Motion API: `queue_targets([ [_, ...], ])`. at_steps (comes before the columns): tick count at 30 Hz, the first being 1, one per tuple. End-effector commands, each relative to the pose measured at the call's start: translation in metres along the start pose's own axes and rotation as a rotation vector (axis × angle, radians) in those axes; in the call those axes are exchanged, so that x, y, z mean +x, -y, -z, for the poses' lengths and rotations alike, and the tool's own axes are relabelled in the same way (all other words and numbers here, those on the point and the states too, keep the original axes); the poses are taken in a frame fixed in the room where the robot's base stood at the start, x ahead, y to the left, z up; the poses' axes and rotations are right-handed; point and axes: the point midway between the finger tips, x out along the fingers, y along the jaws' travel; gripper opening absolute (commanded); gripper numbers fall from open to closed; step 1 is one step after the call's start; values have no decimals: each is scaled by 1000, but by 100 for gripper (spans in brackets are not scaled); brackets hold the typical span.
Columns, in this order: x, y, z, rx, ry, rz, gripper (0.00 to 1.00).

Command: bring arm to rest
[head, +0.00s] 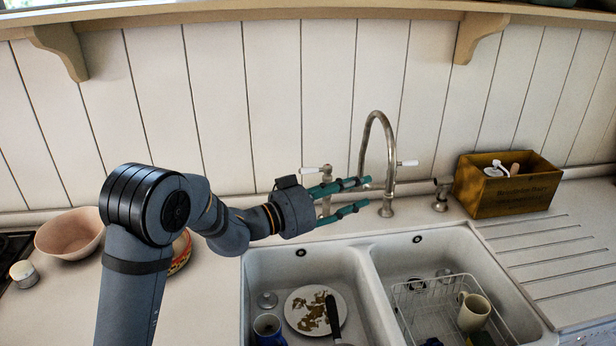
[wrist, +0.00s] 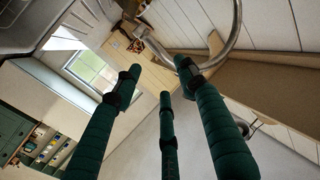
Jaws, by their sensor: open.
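My gripper (head: 362,195) is held in the air above the back edge of the left sink basin, with its green fingers pointing right towards the tap. The fingers are spread open and nothing is between them. In the wrist view the gripper (wrist: 160,85) shows three separate fingers, also empty. My arm comes in from the lower left and bends over the worktop.
A curved metal tap (head: 388,150) stands close to the fingertips. The double sink (head: 365,265) holds a dirty plate (head: 300,311), a blue mug (head: 268,326) and a wire rack (head: 440,285) with a cream mug (head: 473,312). A wooden box (head: 505,192) and pink bowl (head: 68,235) stand on the worktop.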

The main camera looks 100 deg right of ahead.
Motion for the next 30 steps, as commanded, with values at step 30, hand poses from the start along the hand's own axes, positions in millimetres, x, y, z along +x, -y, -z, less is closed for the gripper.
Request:
queue_targets([
  [30,121,-5,2,-3,1,-11,41],
])
